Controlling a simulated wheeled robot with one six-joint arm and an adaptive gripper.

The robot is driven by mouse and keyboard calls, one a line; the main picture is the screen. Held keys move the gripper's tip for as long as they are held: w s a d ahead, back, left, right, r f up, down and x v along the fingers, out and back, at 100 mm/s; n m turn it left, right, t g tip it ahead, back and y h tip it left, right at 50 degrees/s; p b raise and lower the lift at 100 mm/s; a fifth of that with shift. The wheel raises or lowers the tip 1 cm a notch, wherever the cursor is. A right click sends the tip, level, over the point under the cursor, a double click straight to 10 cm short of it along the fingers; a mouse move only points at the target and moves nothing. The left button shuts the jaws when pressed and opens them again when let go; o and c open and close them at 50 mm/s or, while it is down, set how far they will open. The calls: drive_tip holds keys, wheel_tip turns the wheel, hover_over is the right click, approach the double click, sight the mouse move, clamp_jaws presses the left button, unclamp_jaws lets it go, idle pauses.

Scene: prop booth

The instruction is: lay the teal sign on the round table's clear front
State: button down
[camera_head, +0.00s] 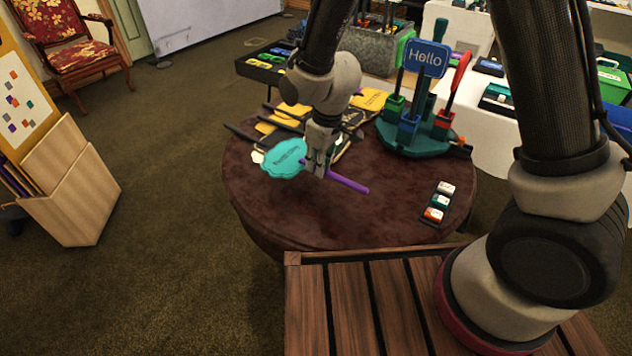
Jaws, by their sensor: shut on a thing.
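The teal sign (284,159) has a scalloped teal head with dark lettering and a purple stick (347,183). My gripper (318,172) is shut on the sign's purple stick, near the head. The head points left and the stick's free end points right. The sign is over the left-middle part of the round table (300,222); I cannot tell whether any of it touches the top. The table is dark reddish brown, and its front is bare. The fingertips are partly hidden by the gripper body and the stick.
A dark green stand (418,143) holds a blue "Hello" sign (427,58) and other props at the table's back right. A rack of small blocks (438,203) lies at the right. Yellow signs (368,99) and dark pieces lie behind my gripper. A slatted wooden surface (340,310) is in front.

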sight(317, 194)
wheel_tip(317, 194, down, 9)
drive_tip(key=shift+r, duration=0.15)
idle(0.4)
drive_tip(key=c, duration=1.5)
unclamp_jaws()
drive_tip(key=shift+o, duration=0.2)
